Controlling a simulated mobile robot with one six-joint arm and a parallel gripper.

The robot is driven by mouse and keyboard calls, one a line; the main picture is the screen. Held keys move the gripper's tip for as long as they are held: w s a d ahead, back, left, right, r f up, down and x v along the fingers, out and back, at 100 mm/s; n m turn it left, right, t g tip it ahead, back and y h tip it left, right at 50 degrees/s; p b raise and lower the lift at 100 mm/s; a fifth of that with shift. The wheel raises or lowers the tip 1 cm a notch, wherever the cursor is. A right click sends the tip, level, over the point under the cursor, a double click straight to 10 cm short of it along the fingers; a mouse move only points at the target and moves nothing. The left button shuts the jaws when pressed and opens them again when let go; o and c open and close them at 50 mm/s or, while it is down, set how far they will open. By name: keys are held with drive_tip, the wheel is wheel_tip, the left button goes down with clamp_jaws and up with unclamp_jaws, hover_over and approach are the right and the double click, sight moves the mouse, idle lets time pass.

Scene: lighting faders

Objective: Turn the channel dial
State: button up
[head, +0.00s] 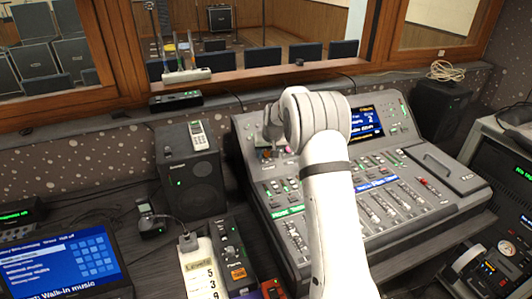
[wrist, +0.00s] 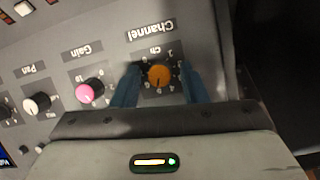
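The channel dial (wrist: 159,76) is an orange knob under the upside-down label "Channel" in the wrist view, with small numbers around it. My gripper (wrist: 159,90) has its two blue fingers on either side of the dial, with a visible gap on each side. The fingers are open and I see no contact with the dial. In the head view my white arm reaches over the mixing console (head: 440,168), and the dial and fingertips are hidden or too small to make out there.
A pink Gain knob (wrist: 90,92) sits just left of the left finger, with a white Pan knob (wrist: 37,104) farther left. In the head view, rows of faders cover the console's front and a blue screen (head: 367,122) stands at its back. Speakers (head: 190,180) (head: 438,112) flank the console.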

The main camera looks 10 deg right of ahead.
drive_tip(key=c, duration=0.8)
drive_tip(key=shift+f+n+b, duration=0.1)
drive_tip(key=shift+n+b, duration=0.3)
drive_tip(key=shift+b, duration=0.35)
drive_tip(key=o, duration=1)
drive_tip(key=shift+c, duration=0.2)
drive_tip(key=b+v, duration=0.1)
drive_tip(key=v, duration=0.7)
